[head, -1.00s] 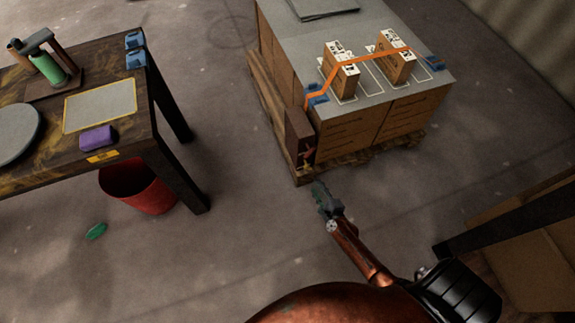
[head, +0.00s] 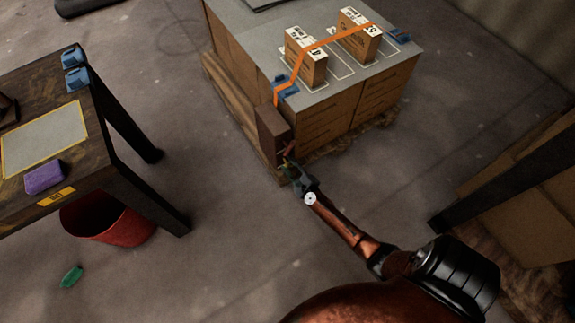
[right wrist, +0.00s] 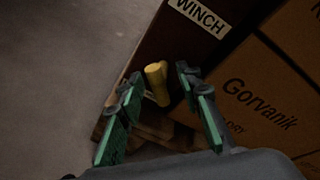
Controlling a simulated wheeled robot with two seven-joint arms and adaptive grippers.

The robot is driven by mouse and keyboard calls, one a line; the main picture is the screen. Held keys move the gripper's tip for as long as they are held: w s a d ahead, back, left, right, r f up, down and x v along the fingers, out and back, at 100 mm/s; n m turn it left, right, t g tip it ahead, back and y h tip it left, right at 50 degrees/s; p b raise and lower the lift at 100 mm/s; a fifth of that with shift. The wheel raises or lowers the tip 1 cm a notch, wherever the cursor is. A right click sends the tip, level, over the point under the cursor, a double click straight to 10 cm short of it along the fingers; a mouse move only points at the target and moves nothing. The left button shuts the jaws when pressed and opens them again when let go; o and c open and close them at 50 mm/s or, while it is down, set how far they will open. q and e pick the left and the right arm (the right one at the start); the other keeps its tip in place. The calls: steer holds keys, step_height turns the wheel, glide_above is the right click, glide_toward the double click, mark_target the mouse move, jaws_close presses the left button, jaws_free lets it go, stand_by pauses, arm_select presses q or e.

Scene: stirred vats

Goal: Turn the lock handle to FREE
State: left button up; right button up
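A brown winch box (head: 271,132) is fixed to the near corner of the loaded pallet; in the right wrist view its dark face carries a WINCH label (right wrist: 199,16). A yellow handle (right wrist: 156,82) sticks out low on that face. A small reddish part (head: 286,150) shows on the box in the head view. My right gripper (head: 288,172) is just below and in front of the box. Its green-padded fingers (right wrist: 159,75) are open, with the yellow handle between the tips in the picture; I see no clear contact. No FREE marking is readable. My left gripper is out of view.
An orange strap (head: 327,42) runs from the box over two cartons on the grey pallet top (head: 262,45). A table (head: 95,140) with a purple block stands at left, above a red bin (head: 105,222). Dark framing (head: 500,180) stands at right.

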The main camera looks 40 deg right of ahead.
steer(key=shift+c, duration=0.7)
jaws_close()
